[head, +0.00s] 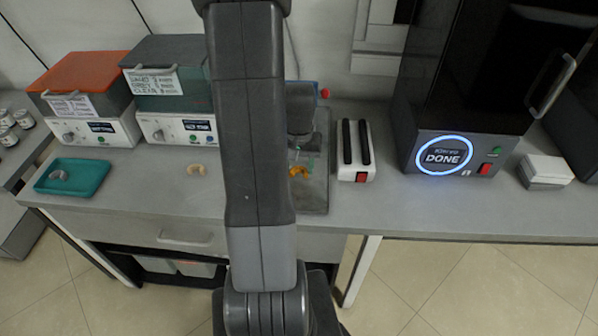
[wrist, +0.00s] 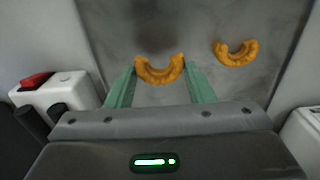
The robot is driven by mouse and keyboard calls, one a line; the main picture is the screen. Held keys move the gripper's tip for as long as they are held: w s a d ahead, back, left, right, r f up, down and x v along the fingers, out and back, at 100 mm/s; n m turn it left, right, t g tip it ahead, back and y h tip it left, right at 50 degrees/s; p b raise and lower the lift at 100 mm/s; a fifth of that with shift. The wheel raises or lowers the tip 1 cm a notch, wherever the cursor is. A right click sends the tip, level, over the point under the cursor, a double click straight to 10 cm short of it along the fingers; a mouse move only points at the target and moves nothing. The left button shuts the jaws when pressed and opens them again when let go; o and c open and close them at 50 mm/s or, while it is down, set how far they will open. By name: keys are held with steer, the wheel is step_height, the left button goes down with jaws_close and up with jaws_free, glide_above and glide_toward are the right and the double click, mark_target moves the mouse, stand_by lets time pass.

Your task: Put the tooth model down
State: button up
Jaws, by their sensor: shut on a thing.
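My gripper (wrist: 160,78) has its two green fingers shut on an orange, horseshoe-shaped tooth model (wrist: 160,71) in the wrist view. The held model is over a grey metal tray (wrist: 200,18); whether it touches the tray cannot be told. A second orange tooth model (wrist: 236,53) lies on the tray to the right, apart from the fingers. In the head view, my arm hides much of the tray (head: 318,195). An orange piece shows beside the arm there, but which model it is cannot be told.
A white device with two black bars (head: 356,152) stands right of the tray, then a dark machine reading DONE (head: 441,158). Left are a beige tooth model (head: 196,169), a teal tray (head: 74,177) holding a grey one, and two lidded boxes.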

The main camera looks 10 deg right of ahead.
mark_target(299, 181)
steer(key=shift+f, duration=1.35)
steer(key=shift+f, duration=0.2)
steer(key=o, duration=0.9)
steer(key=shift+o, duration=0.2)
steer(key=shift+r, duration=0.1)
step_height(299, 181, up, 12)
steer(key=shift+r+p, duration=0.15)
steer(key=shift+p, duration=0.15)
